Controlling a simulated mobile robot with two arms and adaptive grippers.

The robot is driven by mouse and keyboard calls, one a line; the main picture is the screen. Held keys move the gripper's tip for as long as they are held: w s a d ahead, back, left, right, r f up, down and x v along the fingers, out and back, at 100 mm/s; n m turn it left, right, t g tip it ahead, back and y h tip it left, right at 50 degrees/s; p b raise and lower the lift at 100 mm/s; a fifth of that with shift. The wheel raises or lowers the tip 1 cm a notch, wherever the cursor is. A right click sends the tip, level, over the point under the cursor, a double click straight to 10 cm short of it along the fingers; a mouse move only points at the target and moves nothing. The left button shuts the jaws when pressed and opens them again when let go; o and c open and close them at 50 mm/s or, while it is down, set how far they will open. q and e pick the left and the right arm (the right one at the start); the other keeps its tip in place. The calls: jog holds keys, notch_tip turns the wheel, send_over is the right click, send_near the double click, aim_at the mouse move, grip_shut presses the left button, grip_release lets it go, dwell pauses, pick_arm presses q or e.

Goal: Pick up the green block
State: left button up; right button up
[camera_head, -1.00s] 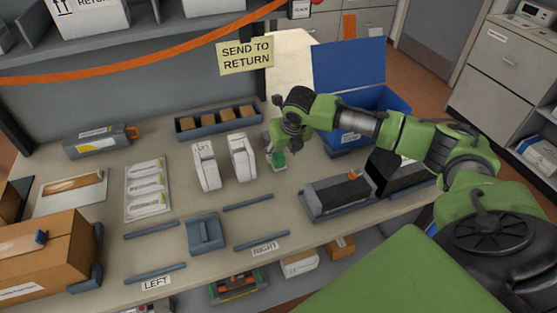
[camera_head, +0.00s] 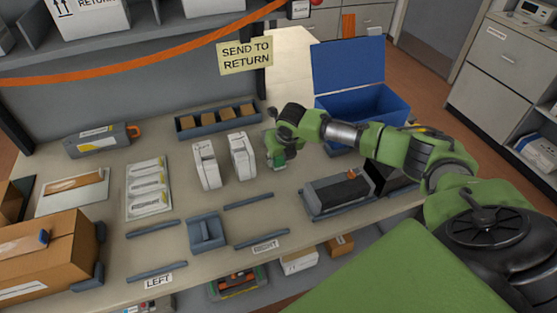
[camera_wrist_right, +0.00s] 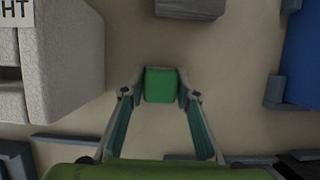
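The green block (camera_wrist_right: 161,85) shows between the two fingertips of my right gripper (camera_wrist_right: 160,88) in the right wrist view. A narrow strip of table seems to show on each side of it, so the fingers look open around it; contact is not clear. In the head view my right gripper (camera_head: 277,158) points down at the table just right of the white upright cartridges, and a small green patch of the block (camera_head: 278,161) shows at its fingers. Whether the block rests on the table is hidden. My left gripper is not in view.
Two white cartridges (camera_head: 242,157) stand close left of the gripper. A grey tray of brown blocks (camera_head: 218,121) is behind. An open blue bin (camera_head: 385,103) stands behind right, and a dark grey cartridge unit (camera_head: 338,192) lies front right. Clear table lies just in front of the gripper.

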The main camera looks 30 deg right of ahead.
jog(key=shift+c, duration=1.3)
notch_tip(320, 180, up, 10)
jog(key=shift+b, duration=0.75)
